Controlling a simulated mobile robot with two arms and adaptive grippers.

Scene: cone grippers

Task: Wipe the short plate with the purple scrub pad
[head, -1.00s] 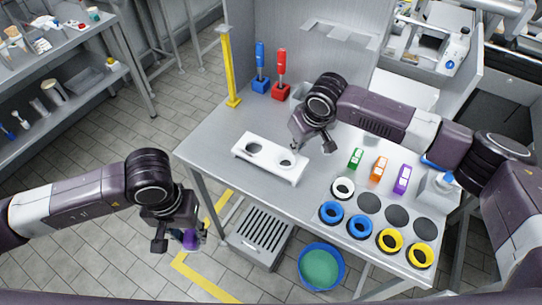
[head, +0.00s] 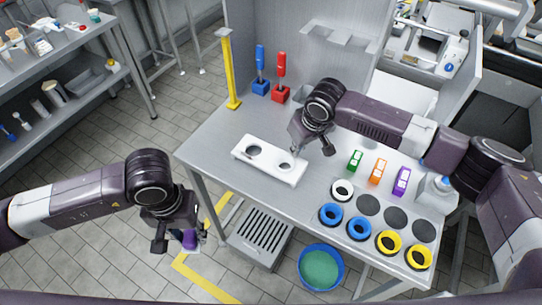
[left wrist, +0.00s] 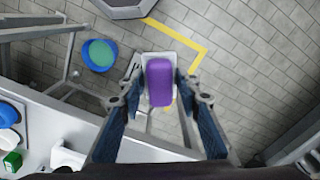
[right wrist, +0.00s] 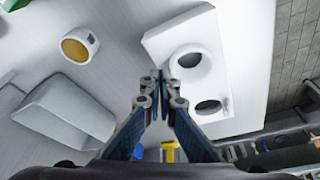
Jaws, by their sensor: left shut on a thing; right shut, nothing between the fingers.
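A purple pad (left wrist: 160,82), which looks like the scrub pad, is between the fingers of my left gripper (head: 180,242). The left gripper is shut on it and holds it in the air, left of the table and over the floor. A low white plate-like stand (head: 270,160) with two round holes lies on the table; I cannot tell for sure whether it is the short plate. It also shows in the right wrist view (right wrist: 160,42). My right gripper (right wrist: 160,92) is shut and empty. In the head view the right gripper (head: 314,148) hangs just right of the stand.
Green (head: 355,160), orange (head: 377,171) and purple (head: 401,181) blocks stand on the table. Red and blue tools stand at the back. A blue tub (head: 305,283) is on the floor. The table's left part is clear.

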